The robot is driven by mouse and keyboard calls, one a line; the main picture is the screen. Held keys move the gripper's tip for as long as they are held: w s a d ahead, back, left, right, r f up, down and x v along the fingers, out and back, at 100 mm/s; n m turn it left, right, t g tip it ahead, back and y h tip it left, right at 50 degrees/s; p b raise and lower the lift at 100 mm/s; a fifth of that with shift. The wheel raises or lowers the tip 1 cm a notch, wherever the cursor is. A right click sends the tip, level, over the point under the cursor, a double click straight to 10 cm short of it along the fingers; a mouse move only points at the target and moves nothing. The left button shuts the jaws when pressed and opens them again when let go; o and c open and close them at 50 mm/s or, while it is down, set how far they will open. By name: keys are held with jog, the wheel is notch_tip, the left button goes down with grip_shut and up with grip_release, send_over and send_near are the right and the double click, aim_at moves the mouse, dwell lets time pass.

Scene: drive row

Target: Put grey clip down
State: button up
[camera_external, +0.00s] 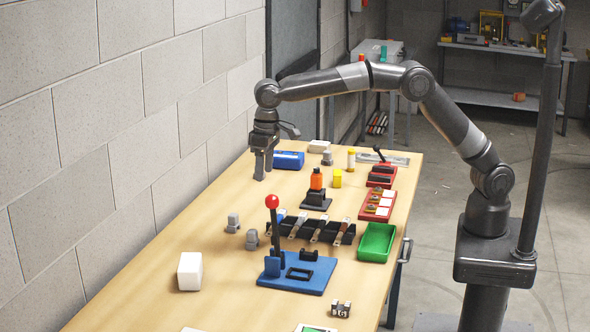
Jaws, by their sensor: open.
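My gripper (263,170) points down over the back left part of the wooden table (190,236), just left of a blue case (288,160). Its jaws are open, and no object shows between them, though the fingers overlap closely in this view. Small grey pieces stand on the table: one grey piece (233,222) and another grey piece (252,240) at left of the middle, and a third grey piece (327,158) at the back. I cannot tell which of them, if any, is the grey clip.
A white block (190,271) stands front left. A block wall (120,130) borders the left side.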

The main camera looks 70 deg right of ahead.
jog(key=s+d+r+t, duration=0.1)
jog(key=s+d+r, duration=0.5)
jog(key=s+d, duration=0.25)
jog(key=s+d+r+t, duration=0.1)
jog(key=s+d+r, duration=0.5)
jog(key=s+d, duration=0.3)
jog(key=s+d+f+t, duration=0.1)
jog(key=s+d+f, duration=0.1)
jog(key=s+d, duration=0.2)
jog(key=s+d+f+t, duration=0.1)
jog(key=s+d+f, duration=0.2)
jog(key=s, duration=0.8)
jog(key=s+d+f, duration=0.2)
jog(key=s+d, duration=0.2)
jog(key=s, duration=0.3)
jog(key=shift+s+d+f+t, duration=0.2)
jog(key=shift+s+d+t, duration=0.15)
jog(key=shift+d+t, duration=0.05)
jog(key=shift+c, duration=0.6)
jog(key=shift+w+r, duration=0.1)
